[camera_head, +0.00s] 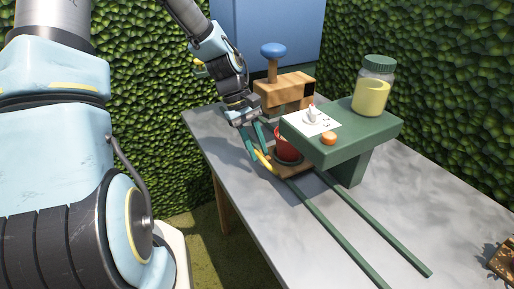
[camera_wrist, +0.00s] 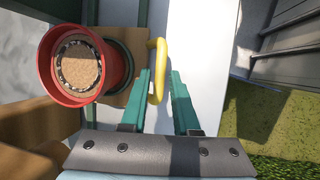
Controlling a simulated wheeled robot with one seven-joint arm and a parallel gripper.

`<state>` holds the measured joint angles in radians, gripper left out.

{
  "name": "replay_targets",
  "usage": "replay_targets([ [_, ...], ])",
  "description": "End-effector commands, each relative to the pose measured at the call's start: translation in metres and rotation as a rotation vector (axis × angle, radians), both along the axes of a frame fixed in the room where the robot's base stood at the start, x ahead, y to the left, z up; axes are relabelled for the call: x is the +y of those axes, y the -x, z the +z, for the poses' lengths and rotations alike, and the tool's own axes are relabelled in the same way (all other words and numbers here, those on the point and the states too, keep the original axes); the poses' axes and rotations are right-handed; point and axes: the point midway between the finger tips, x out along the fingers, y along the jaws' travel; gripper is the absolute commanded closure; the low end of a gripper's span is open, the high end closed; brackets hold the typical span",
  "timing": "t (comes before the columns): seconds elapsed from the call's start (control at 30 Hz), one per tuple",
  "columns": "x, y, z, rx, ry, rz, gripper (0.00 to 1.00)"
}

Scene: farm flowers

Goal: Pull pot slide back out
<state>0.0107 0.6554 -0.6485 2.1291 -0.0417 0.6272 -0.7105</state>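The pot slide is a wooden board (camera_wrist: 118,108) with a yellow handle (camera_wrist: 159,75), on two long green rails (camera_head: 330,223). A red pot (camera_wrist: 112,72) with brown soil stands on the board. In the head view, the pot (camera_head: 285,146) is partly hidden by the green platform's edge. My gripper (camera_wrist: 160,72) is open with teal fingers. The yellow handle lies between its fingers in the wrist view, close to the left finger; I cannot tell whether they touch. The head view shows the gripper at the handle's near left side.
A green raised platform (camera_head: 374,133) stands over the rails, holding a jar of yellow contents (camera_head: 371,92), a white card (camera_head: 310,122) and an orange knob (camera_head: 328,138). A wooden box press with a blue knob (camera_head: 273,50) stands behind. The grey table (camera_head: 270,222) is clear in front.

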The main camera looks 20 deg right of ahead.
Motion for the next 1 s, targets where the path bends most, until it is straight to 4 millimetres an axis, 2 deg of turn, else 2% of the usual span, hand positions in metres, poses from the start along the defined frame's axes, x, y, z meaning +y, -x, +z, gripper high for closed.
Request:
replay_targets([
  [0.03,-0.0001,-0.0001,0.0001,0.0,0.0,0.0,0.78],
  [0.23,0.0001,-0.0002,0.0001,0.0,0.0,0.0,1.0],
  [1.0,0.0002,-0.0002,0.0003,0.0,0.0,0.0,1.0],
])
